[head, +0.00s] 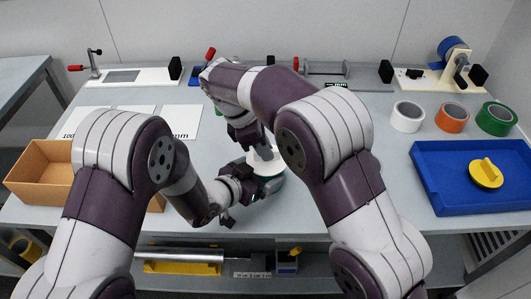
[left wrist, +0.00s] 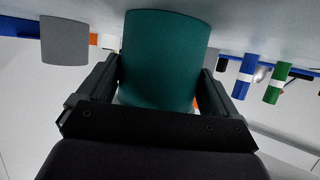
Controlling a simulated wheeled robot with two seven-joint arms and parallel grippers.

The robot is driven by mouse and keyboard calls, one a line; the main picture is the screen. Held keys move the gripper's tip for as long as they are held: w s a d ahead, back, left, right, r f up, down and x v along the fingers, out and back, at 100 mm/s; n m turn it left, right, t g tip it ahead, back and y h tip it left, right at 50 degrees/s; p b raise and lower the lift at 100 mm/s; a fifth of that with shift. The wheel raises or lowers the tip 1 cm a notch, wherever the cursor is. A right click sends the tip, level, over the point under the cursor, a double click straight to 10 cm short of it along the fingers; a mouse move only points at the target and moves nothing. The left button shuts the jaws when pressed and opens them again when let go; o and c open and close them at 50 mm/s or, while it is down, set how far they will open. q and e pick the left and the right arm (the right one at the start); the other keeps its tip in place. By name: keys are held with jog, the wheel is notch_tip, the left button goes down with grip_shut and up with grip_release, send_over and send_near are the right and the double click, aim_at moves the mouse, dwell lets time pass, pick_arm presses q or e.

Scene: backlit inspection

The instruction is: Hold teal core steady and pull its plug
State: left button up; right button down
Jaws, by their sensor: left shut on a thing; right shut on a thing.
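The teal core (head: 270,186) stands on the table in the middle of the head view, with a white disc-like top (head: 266,166). My left gripper (head: 254,188) is shut on it from the left. In the left wrist view the teal core (left wrist: 165,60) fills the space between the two fingers. My right gripper (head: 260,152) points down from above and is shut at the white top; its fingers and wrist hide what it grips, and I cannot make out the plug itself.
An orange-brown box (head: 40,170) stands at left, white cards (head: 180,122) behind it. At right are a blue tray (head: 440,203) with a yellow disc (head: 486,172), and white (head: 407,117), orange (head: 452,117) and green (head: 496,118) rolls. Fixtures line the back edge.

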pick_arm(q)
jog(key=shift+s+f, duration=0.15)
jog(key=shift+f, duration=0.1)
jog(key=o, duration=0.8)
pick_arm(e)
notch_tip(320, 180, up, 10)
pick_arm(q)
jog(key=shift+a+r, duration=0.1)
jog(key=shift+r, duration=0.05)
pick_arm(e)
jog(key=shift+w+f, duration=0.1)
